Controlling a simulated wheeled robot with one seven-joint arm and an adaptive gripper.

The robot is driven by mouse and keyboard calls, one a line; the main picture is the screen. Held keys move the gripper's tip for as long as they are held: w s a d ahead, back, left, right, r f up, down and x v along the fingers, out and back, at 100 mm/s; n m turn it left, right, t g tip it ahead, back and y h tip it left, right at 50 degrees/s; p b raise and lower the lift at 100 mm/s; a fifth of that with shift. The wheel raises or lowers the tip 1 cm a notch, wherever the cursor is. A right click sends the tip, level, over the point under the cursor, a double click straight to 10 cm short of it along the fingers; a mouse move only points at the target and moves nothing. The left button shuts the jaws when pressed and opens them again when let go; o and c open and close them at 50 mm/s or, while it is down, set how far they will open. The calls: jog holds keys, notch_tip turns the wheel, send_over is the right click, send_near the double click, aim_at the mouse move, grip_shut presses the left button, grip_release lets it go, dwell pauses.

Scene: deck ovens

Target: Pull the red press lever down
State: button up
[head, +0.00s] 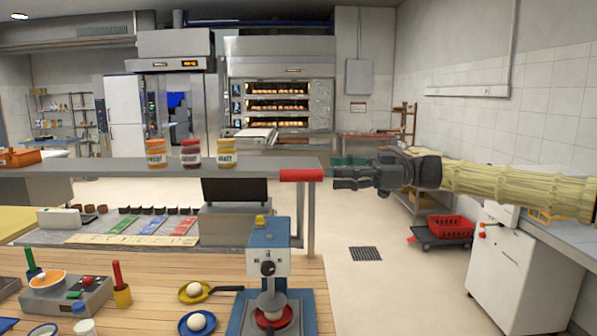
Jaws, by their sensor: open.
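A red bar-shaped grip (301,175) shows at the right end of the grey shelf, level in the picture. It looks like the lever's grip, but I cannot see clearly how it joins the blue press (256,240) below it. The press stands on the wooden counter, with a grey front, a dark knob and a red dish at its foot. My gripper (338,177) comes in from the right, pointing left. It is open and empty, its fingertips just right of the red grip with a small gap in the picture. The depth between them is hard to tell.
Jars (190,154) stand on the grey shelf (105,170). A thin post (311,225) supports its right end. Pans with pale balls (195,291) lie left of the press. A white cabinet (510,265) stands at right. The floor between is mostly clear.

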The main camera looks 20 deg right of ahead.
aim_at(302, 172)
jog(key=p+x, duration=0.1)
jog(key=x, duration=0.2)
jog(key=p+x, duration=0.1)
jog(key=x, duration=0.2)
jog(key=p+x, duration=0.1)
jog(key=x, duration=0.2)
jog(key=shift+s+a+r+p, duration=0.1)
jog(key=shift+s+r+p, duration=0.15)
jog(key=shift+s+p, duration=0.15)
jog(key=shift+w+a+f, duration=0.2)
jog(key=shift+w+a, duration=0.1)
jog(key=shift+a, duration=0.05)
jog(key=shift+s, duration=0.15)
grip_shut()
